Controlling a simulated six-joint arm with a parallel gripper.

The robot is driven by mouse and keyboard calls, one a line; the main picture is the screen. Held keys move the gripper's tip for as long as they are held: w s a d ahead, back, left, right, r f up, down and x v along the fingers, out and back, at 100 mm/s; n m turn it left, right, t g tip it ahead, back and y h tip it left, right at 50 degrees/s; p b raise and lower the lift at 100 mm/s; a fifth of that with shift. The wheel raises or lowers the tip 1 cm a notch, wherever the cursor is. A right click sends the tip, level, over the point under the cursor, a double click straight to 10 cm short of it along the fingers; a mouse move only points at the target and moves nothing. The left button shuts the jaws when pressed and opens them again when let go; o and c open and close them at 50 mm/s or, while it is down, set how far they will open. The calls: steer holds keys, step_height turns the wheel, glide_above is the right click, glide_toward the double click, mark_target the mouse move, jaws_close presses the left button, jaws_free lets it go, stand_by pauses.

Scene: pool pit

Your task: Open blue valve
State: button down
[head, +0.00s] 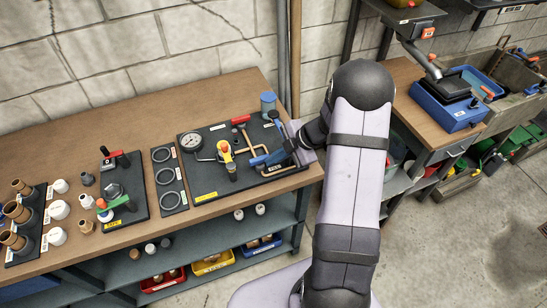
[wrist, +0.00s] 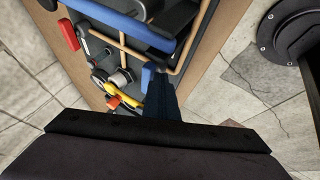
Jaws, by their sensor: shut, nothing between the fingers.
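A black board (head: 205,180) on the workbench carries copper pipework with a gauge and several valves. A blue valve handle (head: 258,160) sits at its right part, beside my gripper (head: 287,146). In the wrist view, a long blue handle (wrist: 122,22) crosses the upper part of the board, above copper pipe. My gripper (wrist: 160,92) also shows there, shut and empty, its dark fingers pointing up at the board near the handle. Whether the fingers touch the handle, I cannot tell. The valve body is partly hidden by my gripper in the head view.
A red-handled valve (head: 240,120) and a yellow valve (head: 225,150) stand left of my gripper. A pressure gauge (head: 191,142) is further left. A blue cup (head: 268,102) stands behind the board. A plate with black rings (head: 170,180) lies left of the board.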

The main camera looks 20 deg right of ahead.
steer(key=shift+w+d+r+p, duration=0.2)
steer(key=shift+w+p, duration=0.05)
steer(key=shift+p, duration=1)
steer(key=shift+w+d+n+p, duration=0.1)
steer(key=shift+w+n+p, duration=0.05)
steer(key=shift+n+p, duration=0.2)
steer(key=shift+w+d+f+n+g+y+p, duration=0.15)
steer(key=shift+w+n+g+y+p, duration=0.15)
steer(key=shift+n+g+p, duration=0.25)
steer(key=shift+w+d+f+n+g+y+p, duration=0.1)
steer(key=shift+w+n+g+y+p, duration=0.2)
steer(key=shift+n, duration=0.4)
steer(key=shift+w+d+b, duration=0.1)
steer(key=shift+w+b, duration=0.25)
steer(key=shift+w, duration=0.1)
steer(key=n+g+b, duration=0.1)
steer(key=w+n+g+b, duration=0.1)
steer(key=n, duration=0.1)
steer(key=shift+w+f, duration=0.2)
steer(key=shift+w, duration=0.1)
steer(key=shift+r, duration=0.25)
steer(key=shift+s+a, duration=0.1)
steer(key=shift+a, duration=0.1)
